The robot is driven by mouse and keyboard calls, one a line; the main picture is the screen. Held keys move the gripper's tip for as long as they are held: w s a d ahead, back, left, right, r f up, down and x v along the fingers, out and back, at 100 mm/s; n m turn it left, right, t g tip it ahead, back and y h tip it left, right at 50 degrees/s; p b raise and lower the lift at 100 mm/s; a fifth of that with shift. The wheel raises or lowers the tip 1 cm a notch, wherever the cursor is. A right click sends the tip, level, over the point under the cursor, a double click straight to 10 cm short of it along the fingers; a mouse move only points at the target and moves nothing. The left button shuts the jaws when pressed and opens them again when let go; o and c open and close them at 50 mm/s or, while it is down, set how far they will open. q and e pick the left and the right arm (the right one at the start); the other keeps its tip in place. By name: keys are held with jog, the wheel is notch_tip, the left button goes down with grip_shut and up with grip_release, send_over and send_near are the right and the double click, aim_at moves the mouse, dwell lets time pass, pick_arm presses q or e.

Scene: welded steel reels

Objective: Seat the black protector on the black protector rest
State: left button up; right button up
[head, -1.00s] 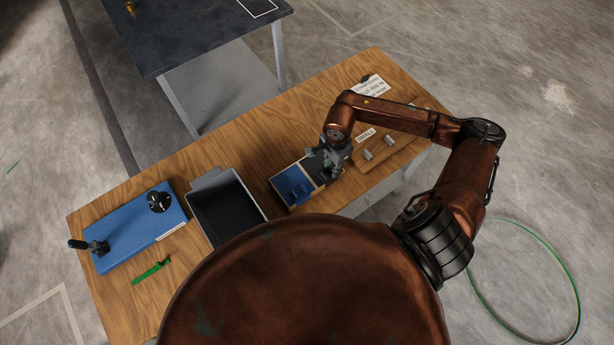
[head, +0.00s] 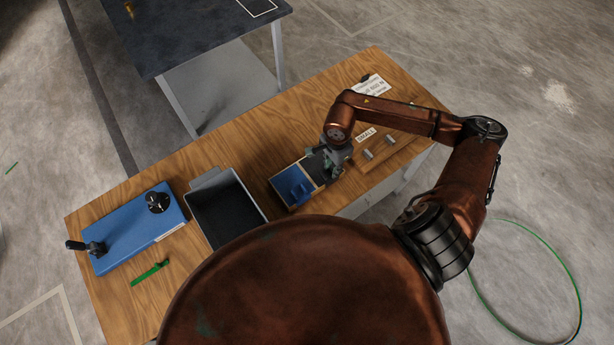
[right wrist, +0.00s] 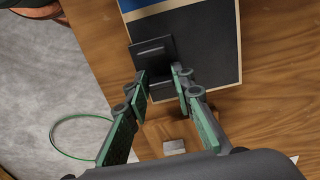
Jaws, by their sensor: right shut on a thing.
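The black protector (right wrist: 153,52) is a small dark plate with a raised part, seen in the right wrist view. My right gripper (right wrist: 161,77) is shut on it, with green-padded fingers on either side. The black protector rest seems to be the black area (right wrist: 212,50) of a wood-edged board; it also shows in the head view (head: 313,164). The protector overlaps this area's left edge in the wrist view; I cannot tell whether it touches. In the head view my right gripper (head: 336,160) hides the protector. My left gripper is not in view.
Beside the black area is a blue area with a blue piece (head: 298,188). A wooden board (head: 405,143) with metal pegs lies to the right. A grey bin (head: 225,208), a blue fixture (head: 130,235) and a green tool (head: 150,272) are to the left.

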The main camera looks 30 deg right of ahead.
jog(key=o, duration=1.1)
jog(key=o, duration=0.4)
jog(key=shift+o, duration=0.2)
jog(key=o, duration=0.4)
jog(key=o, duration=0.4)
jog(key=o, duration=0.4)
jog(key=shift+c, duration=0.2)
